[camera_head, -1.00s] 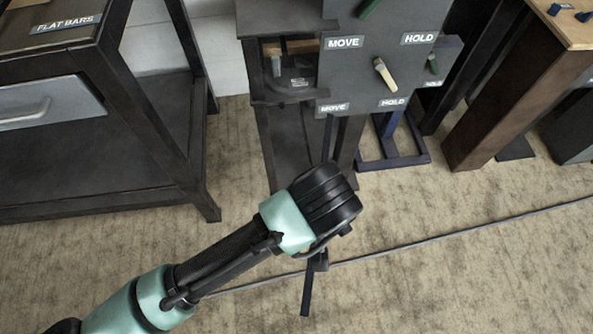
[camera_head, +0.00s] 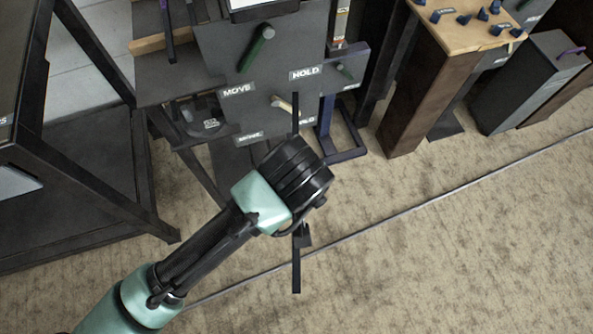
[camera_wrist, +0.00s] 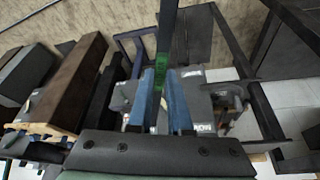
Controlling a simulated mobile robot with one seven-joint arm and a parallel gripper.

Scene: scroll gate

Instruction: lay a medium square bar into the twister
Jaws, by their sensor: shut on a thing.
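My gripper (camera_head: 302,236) is shut on a long, thin dark bar (camera_head: 296,268), which sticks out on both sides of my wrist in the head view. In the wrist view, the bar (camera_wrist: 166,35) rises from between the two bluish fingers of my gripper (camera_wrist: 160,75) and looks green near them. A grey machine panel (camera_head: 228,52) with MOVE and HOLD labels stands beyond my gripper. It has a green lever (camera_head: 257,48) and a pale lever (camera_head: 283,104), partly behind the bar's far end. I cannot tell which part is the twister; no label names it.
A dark table frame (camera_head: 110,190) stands at the left. A blue floor stand (camera_head: 343,130) is right of the panel. A wooden-topped cabinet (camera_head: 405,110) with small blue knobs stands farther right. A thin line (camera_head: 420,205) crosses the carpet. The carpet at the lower right is clear.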

